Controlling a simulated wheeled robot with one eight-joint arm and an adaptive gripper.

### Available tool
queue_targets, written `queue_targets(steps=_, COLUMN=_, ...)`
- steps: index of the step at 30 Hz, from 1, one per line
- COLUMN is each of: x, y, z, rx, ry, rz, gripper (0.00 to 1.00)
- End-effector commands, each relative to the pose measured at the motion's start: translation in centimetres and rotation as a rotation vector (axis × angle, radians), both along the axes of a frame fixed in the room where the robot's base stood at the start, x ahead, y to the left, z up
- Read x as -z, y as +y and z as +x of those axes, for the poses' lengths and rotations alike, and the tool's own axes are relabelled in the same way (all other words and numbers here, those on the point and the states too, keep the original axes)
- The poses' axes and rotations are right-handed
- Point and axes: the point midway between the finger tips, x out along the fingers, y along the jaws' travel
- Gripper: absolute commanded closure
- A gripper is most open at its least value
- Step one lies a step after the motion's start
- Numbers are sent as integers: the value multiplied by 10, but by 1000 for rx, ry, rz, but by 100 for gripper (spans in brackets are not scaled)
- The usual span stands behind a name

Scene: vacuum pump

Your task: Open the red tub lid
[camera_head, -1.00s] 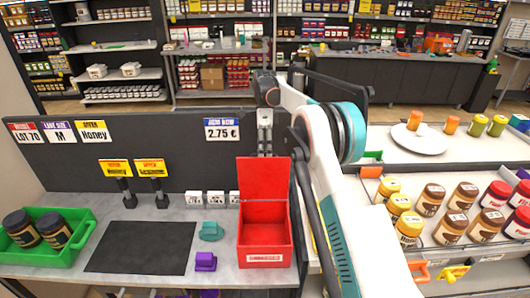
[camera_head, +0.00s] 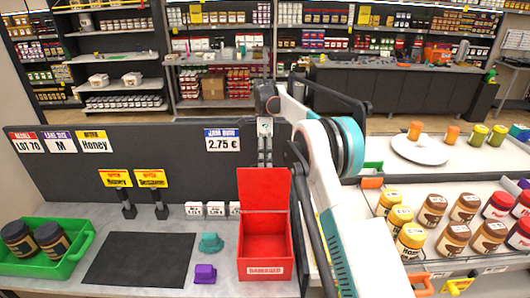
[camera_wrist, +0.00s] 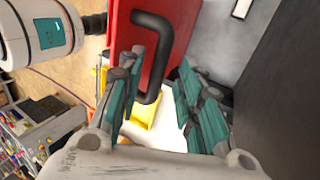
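The red tub (camera_head: 265,248) stands on the counter with an orange-white label on its front. Its red lid (camera_head: 263,189) is hinged at the back and stands up, so the inside of the tub is exposed and looks empty. In the wrist view the red lid (camera_wrist: 148,62) shows with its black handle (camera_wrist: 163,50). My gripper (camera_wrist: 160,115) has its teal-padded fingers spread apart. The lower end of the handle is close to the left finger; I cannot tell whether they touch.
Teal (camera_head: 210,243) and purple (camera_head: 205,273) pieces lie left of the tub, beside a dark mat (camera_head: 140,259). A green tray (camera_head: 70,262) with dark jars is at far left. A dark sign panel (camera_head: 190,150) stands behind. Shelves of jars (camera_head: 435,210) are at right.

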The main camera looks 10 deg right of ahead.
Motion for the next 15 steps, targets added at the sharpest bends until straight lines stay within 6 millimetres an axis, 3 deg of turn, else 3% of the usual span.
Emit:
queue_targets(steps=8, x=-35, y=-4, z=16, rx=0, ry=0, rz=0, gripper=67)
queue_targets(steps=15, x=-51, y=-5, z=25, rx=0, ry=-1, rz=0, gripper=67)
